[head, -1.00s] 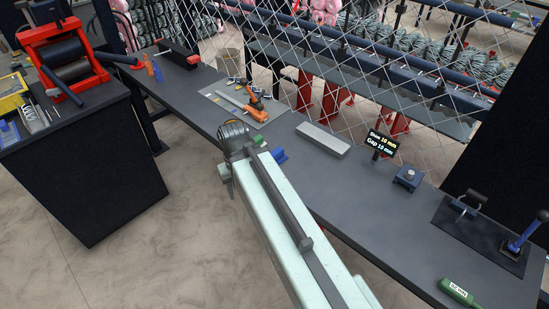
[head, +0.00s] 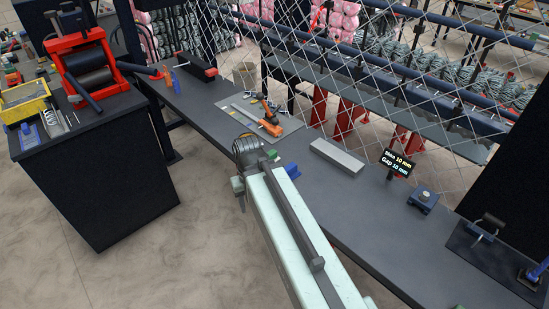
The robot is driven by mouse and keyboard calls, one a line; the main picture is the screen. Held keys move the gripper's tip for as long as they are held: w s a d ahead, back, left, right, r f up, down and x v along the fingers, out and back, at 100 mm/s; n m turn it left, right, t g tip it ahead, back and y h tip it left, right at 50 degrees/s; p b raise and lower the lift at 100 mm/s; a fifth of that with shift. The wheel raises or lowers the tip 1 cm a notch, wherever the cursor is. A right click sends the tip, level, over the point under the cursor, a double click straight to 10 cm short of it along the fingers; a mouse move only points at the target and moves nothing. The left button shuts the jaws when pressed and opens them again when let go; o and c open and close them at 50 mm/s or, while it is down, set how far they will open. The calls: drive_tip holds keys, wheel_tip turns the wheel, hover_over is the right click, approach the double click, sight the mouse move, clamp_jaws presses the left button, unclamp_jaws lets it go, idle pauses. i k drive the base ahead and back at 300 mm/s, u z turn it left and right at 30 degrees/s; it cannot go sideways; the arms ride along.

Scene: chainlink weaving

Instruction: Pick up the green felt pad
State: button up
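A small green piece (head: 272,154) shows at the near edge of the bench, right behind my arm's end. It may be the green felt pad, but my arm partly covers it and I cannot tell. My gripper (head: 239,188) is at the end of my pale arm, pointing down beside the bench's front edge. It is small and seen from behind, so its fingers cannot be made out. Nothing is visibly held in it.
A blue block (head: 293,170) sits just right of the green piece. A long dark bench (head: 215,108) holds an orange tool (head: 270,125), a grey bar (head: 337,157) and a sign (head: 397,163). Chainlink mesh stands behind. A dark cabinet (head: 100,180) is left; floor between is clear.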

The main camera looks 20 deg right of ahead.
sight(273, 153)
drive_tip(key=z, duration=0.05)
drive_tip(key=k, duration=0.5)
drive_tip(key=u, duration=0.65)
drive_tip(key=i, duration=0.95)
drive_tip(key=u, duration=0.45)
drive_tip(key=i, duration=0.6)
drive_tip(key=z, duration=0.3)
